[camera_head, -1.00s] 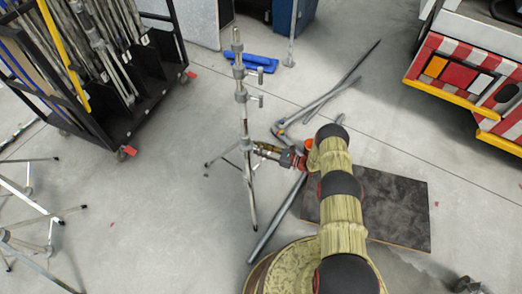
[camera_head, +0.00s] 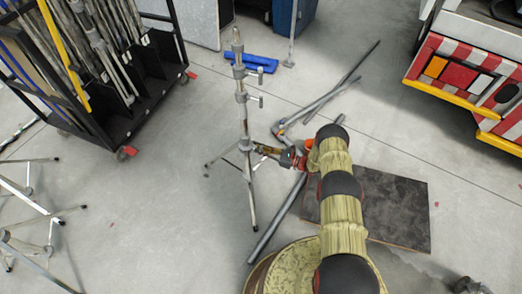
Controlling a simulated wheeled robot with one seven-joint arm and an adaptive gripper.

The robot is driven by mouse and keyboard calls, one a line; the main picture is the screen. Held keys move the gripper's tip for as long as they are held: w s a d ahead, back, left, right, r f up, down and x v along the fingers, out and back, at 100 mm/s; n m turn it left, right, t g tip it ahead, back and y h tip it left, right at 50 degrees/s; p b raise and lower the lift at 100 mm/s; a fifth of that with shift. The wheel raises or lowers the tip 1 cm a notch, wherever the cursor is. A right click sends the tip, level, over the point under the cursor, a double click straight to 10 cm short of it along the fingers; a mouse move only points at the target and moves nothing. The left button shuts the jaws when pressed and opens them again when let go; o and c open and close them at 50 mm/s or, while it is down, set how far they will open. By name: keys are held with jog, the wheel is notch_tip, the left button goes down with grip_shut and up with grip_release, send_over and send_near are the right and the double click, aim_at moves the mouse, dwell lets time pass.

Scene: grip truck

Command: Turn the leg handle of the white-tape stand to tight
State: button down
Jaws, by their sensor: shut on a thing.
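A metal tripod stand (camera_head: 243,118) stands upright with its legs spread, left of my arm. White tape on it is too small to make out. Two small handles stick out to the right from its upper collars. My gripper (camera_head: 257,148) reaches in from the right at the low collar, just above where the legs spread. It is shut on the leg handle there, which the fingers hide, so I cannot tell the handle's angle.
Grey pipes (camera_head: 335,95) lie on the floor behind and beside my arm. A dark mat (camera_head: 395,205) is on the right. A black cart (camera_head: 130,110) with poles is at the left, with more stands (camera_head: 45,245) below it. A blue object (camera_head: 253,63) lies behind.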

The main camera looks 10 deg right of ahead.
jog(key=shift+m, duration=0.3)
jog(key=m, duration=0.6)
jog(key=shift+w+d+f, duration=0.1)
jog(key=shift+w+d, duration=0.05)
jog(key=shift+w, duration=0.05)
jog(key=m, duration=0.4)
jog(key=shift+w+d+f+m, duration=0.1)
jog(key=shift+f+m, duration=0.05)
jog(key=shift+m, duration=0.25)
jog(key=m, duration=0.3)
jog(key=shift+f+m, duration=0.15)
jog(key=shift+m, duration=0.15)
jog(key=m, duration=0.3)
jog(key=shift+f+m, duration=0.15)
jog(key=shift+m, duration=0.15)
jog(key=m, duration=0.3)
jog(key=shift+f+m, duration=0.15)
jog(key=shift+m, duration=0.25)
jog(key=m, duration=0.3)
jog(key=shift+f, duration=0.1)
jog(key=shift+m, duration=2)
jog(key=shift+s, duration=0.2)
